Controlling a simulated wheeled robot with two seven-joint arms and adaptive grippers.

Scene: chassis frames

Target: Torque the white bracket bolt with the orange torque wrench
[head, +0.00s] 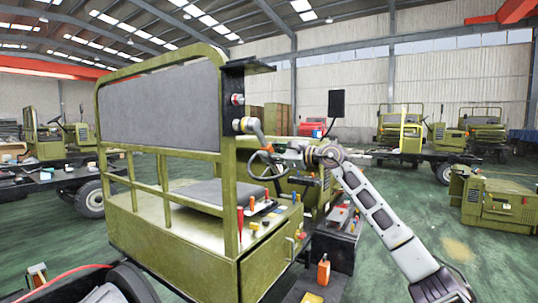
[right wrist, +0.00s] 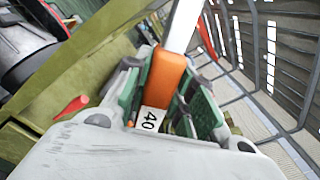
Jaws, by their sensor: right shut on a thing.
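My right gripper (head: 292,149) is shut on an orange-handled wrench marked 40. In the right wrist view, the orange handle (right wrist: 166,78) sits between the green-padded fingers (right wrist: 160,105), and a pale shaft runs up out of the frame. In the head view, the wrench shaft (head: 258,133) reaches up and left to the black bracket (head: 232,84) on the olive frame's corner post. My left gripper is not in view.
The olive vehicle frame (head: 187,239) fills the centre, with a grey back panel (head: 160,108) and a steering wheel (head: 267,165) close below my gripper. Colourful hand tools stand on its side ledge. Another orange-handled tool (head: 323,271) is lower down.

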